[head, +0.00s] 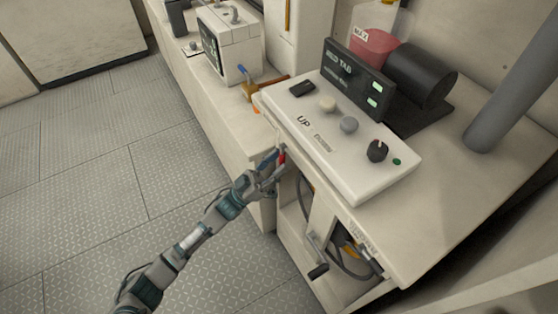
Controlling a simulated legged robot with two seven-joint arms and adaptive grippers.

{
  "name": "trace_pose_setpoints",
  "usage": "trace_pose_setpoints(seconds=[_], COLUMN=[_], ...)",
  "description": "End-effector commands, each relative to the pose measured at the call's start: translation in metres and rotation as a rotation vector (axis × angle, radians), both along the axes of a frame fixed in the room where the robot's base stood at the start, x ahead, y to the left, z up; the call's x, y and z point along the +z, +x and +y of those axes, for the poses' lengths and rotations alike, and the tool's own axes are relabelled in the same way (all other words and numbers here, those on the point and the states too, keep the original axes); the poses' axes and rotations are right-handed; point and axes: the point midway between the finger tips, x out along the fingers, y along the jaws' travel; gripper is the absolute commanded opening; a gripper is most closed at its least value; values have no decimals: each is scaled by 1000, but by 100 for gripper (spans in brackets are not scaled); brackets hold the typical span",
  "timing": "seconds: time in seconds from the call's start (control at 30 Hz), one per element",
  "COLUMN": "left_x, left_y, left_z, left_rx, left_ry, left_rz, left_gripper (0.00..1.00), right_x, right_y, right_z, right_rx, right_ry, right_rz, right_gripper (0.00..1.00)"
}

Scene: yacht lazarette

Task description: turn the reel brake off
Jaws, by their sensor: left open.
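My left gripper (273,166) reaches in from the lower left to the front face of the cream bench, just below the edge of the control panel. It is open, with its fingers around or right beside a small red part (282,157), which may be the reel brake lever. The fingers hide some of that part, and I cannot tell whether they touch it. A crank with a black grip (317,270) stands out from the bench front below, near an opening with dark cable and something yellow inside. My right gripper is not in view.
The white control panel (325,145) carries several buttons, a black knob (377,150) and a green light. Behind it are a display box (357,80), a black cylinder (420,75) and a red container (373,48). A grey pole stands at right. The plated floor (90,190) at left is clear.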

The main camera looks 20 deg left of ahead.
Motion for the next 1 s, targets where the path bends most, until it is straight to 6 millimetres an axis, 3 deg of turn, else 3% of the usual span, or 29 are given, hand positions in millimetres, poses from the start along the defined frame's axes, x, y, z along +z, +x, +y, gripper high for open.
trace_pose_setpoints(seconds=[0.5,1.0], left_x=[-74,-83], left_y=[-45,-51], left_z=[56,63], left_rx=[1,1], left_ry=[0,0], left_rz=[4,3], left_gripper=[42,42], right_x=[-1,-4], right_y=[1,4], right_z=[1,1], right_rx=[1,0], right_ry=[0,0], right_rz=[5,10], right_gripper=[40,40])
